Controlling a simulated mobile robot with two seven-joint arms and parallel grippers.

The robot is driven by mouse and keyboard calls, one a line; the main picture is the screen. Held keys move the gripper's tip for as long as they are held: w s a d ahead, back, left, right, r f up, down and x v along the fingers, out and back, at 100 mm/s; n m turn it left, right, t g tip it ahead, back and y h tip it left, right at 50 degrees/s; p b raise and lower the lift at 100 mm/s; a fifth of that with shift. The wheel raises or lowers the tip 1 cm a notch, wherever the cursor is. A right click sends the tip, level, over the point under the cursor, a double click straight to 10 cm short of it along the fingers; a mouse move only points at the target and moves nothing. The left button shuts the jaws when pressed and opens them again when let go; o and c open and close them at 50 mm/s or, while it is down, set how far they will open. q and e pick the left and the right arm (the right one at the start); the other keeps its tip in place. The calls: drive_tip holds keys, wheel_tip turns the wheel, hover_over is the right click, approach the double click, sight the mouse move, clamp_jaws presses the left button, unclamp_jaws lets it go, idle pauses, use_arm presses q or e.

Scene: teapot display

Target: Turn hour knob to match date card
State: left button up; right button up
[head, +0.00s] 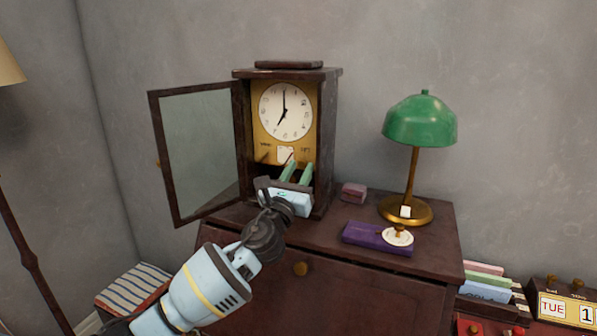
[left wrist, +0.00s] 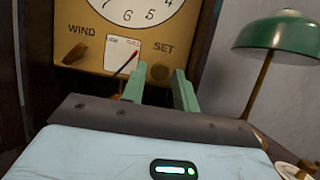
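The wooden clock (head: 327,120) stands on the cabinet, its glass door (head: 200,145) swung open to the left. Its white dial (head: 286,111) reads about seven o'clock. No knob is marked hour legibly. My right gripper is out of view.
A calendar box (head: 567,304) at bottom right shows TUE and a partly cut-off number, with small knobs on top. A green lamp (head: 420,122), a purple case (head: 376,238) and a small pinkish box (head: 353,193) are right of the clock. The open door stands beside my left gripper.

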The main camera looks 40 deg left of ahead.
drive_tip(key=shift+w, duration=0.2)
use_arm(q)
clamp_jaws()
drive_tip(key=shift+n+y, duration=0.4)
drive_tip(key=shift+n, duration=0.1)
